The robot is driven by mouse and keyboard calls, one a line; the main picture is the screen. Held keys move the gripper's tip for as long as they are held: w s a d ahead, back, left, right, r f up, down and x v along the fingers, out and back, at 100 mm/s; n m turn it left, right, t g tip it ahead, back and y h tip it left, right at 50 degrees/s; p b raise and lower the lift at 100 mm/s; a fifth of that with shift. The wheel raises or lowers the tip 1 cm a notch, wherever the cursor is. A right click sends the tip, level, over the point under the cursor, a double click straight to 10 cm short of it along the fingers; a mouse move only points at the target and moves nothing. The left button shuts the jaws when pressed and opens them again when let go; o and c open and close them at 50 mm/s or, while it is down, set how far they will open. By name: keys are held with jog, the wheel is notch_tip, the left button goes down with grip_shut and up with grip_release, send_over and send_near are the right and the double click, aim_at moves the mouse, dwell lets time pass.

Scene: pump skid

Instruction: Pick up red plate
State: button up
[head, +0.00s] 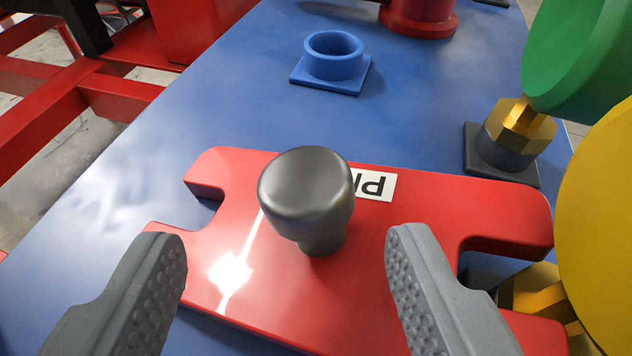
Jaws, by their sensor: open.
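The red plate (430,215) lies on the blue table surface in the lower middle of the head view. It has notches at its sides and a grey knob (305,195) standing up from it. A white label (374,185) with black letters is partly hidden behind the knob. My gripper (285,275) is open and empty, with one textured finger at the lower left and one at the lower right. The knob stands between and beyond the fingertips, apart from both. The fingers hide parts of the plate's near side.
A blue ring on a square base (330,65) stands behind the plate. A green round part (575,50) and a yellow round part (605,220) on brass fittings crowd the right side. A red flanged post (418,15) stands at the back. Red frame beams (60,110) run along the left.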

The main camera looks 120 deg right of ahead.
aim_at(303, 169)
jog(key=shift+s+r+b+x, duration=0.1)
jog(key=shift+x, duration=1)
jog(key=shift+s+r+b+x, duration=0.1)
jog(key=shift+b+x, duration=0.05)
jog(key=shift+x, duration=1)
jog(key=shift+s+r+b+x, duration=0.1)
jog(key=shift+s+x, duration=0.05)
jog(key=shift+x, duration=0.95)
jog(key=shift+a, duration=0.1)
jog(key=shift+c, duration=0.3)
grip_shut()
